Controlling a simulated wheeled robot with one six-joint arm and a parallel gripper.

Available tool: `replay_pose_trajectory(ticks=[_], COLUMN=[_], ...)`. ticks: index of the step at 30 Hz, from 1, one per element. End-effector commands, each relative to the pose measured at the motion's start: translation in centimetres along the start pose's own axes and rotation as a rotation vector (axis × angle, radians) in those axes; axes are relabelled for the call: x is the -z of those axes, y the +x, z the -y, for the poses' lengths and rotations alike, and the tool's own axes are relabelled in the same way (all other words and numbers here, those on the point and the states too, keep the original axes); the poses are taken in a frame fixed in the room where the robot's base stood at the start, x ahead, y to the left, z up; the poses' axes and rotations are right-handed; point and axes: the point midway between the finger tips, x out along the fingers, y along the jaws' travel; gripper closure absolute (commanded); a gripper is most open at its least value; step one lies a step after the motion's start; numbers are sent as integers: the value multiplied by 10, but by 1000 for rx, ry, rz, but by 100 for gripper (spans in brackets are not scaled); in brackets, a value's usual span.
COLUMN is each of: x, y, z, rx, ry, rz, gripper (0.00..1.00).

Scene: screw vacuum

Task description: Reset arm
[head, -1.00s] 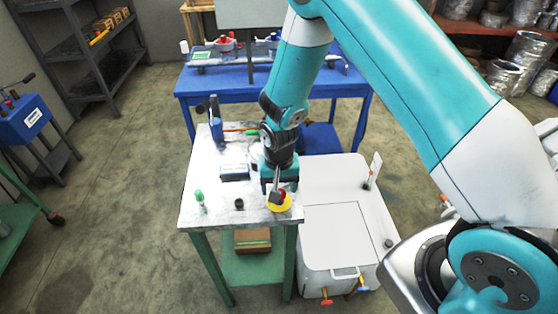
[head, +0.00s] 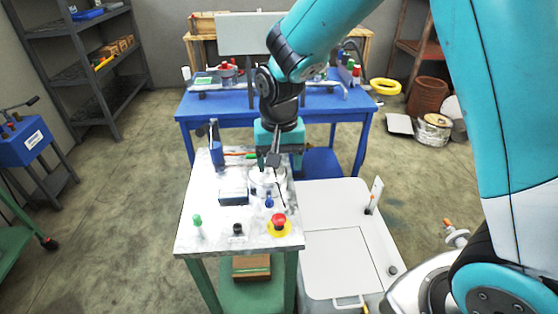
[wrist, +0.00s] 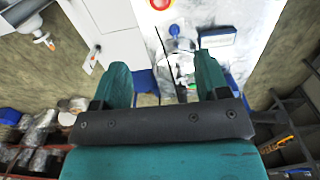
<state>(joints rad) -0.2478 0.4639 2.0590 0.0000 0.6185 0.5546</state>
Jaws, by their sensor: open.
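My gripper (head: 273,160) is open and empty in the head view, above the back part of the small work table (head: 190,225). In the wrist view its two teal fingers (wrist: 165,75) stand wide apart with nothing between them. The red emergency button (head: 279,220) on its yellow base sits at the table's front right, in front of and below my gripper. It also shows at the top of the wrist view (wrist: 160,3). A clear round vessel (head: 262,183) stands under my gripper, partly hidden by it.
A green-topped screw (head: 197,222), a black knob (head: 237,230) and a dark blue box (head: 233,196) are on the table. A white cabinet (head: 335,230) adjoins it on the right. A blue table (head: 220,107) stands behind. The floor at left is open.

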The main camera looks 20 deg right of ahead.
Motion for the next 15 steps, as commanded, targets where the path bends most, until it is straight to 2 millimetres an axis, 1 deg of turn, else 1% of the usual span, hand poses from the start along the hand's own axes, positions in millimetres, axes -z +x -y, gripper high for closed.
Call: replay_pose_trajectory(ticks=[10,11,13,14,15], x=[-1,-3,-12,-19,-31], y=[-2,-4,-16,-23,-35], z=[0,0,1,2,2], rx=[4,8,31,46,70], ry=[-6,-14,-58,-87,-137], rz=[0,-1,-1,0,1], gripper=[32,32,32,32,32])
